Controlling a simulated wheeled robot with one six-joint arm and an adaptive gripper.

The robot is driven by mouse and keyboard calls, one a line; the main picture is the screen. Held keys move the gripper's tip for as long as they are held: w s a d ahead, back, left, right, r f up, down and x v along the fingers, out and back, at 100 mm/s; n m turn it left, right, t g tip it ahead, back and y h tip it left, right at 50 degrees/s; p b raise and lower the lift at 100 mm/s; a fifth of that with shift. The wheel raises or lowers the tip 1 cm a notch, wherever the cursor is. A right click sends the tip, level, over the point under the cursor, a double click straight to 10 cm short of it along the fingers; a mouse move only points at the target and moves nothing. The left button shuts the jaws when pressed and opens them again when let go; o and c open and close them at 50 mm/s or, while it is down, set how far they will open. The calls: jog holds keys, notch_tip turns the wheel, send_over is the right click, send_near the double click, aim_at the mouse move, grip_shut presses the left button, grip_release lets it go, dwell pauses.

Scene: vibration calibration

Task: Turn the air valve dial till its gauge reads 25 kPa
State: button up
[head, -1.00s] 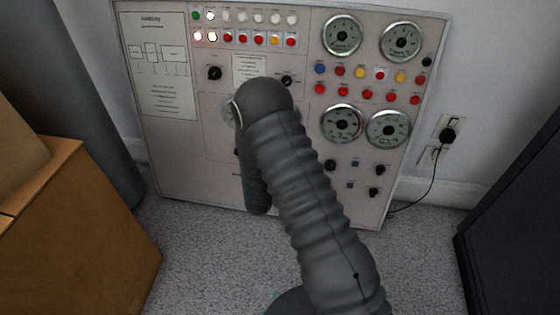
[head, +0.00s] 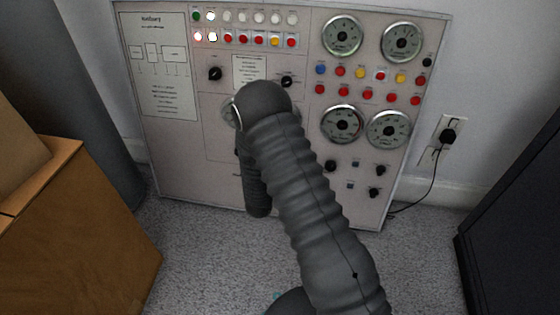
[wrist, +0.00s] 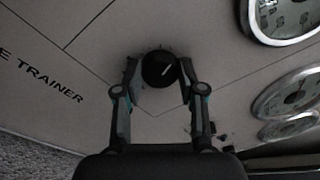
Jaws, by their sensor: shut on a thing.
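A black round dial (wrist: 159,69) with a white pointer line shows in the wrist view, on the grey panel (head: 170,150). My gripper (wrist: 160,72) is shut on this dial, one finger on each side. The pointer line slants toward the upper right in that view. In the head view my arm hides the dial and the gripper. A round gauge (head: 234,113) is mostly covered by my arm, with only its left rim showing, so its reading cannot be seen. Which gauge belongs to the dial cannot be told.
Several other gauges (head: 342,124) sit on the panel's right side, with rows of coloured buttons (head: 380,75) and black knobs (head: 214,73). A cardboard box (head: 90,220) stands at left, a dark cabinet (head: 515,220) at right. A plug (head: 447,136) and cable are beside the panel. Carpet lies between.

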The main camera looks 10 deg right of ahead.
jog(key=o, duration=1.1)
jog(key=shift+o, duration=0.2)
jog(key=v, duration=1.2)
